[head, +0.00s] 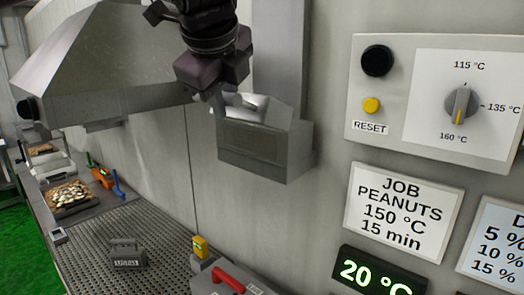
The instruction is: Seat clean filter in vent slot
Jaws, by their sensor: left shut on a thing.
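My left gripper (222,97) comes down from the top and is shut on a pale grey piece (248,106), which looks like the filter. The fingers partly hide it. It is at the top of the grey metal vent box (265,148) on the wall. I cannot tell how deep it sits in the slot or whether it touches the sides. A dark, labelled block with a handle (127,257) rests on the perforated bench; its label is too small to read. My right gripper is not in view.
A large metal hood (105,60) is at left. A control panel (435,100) and job sign (404,211) are at right.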

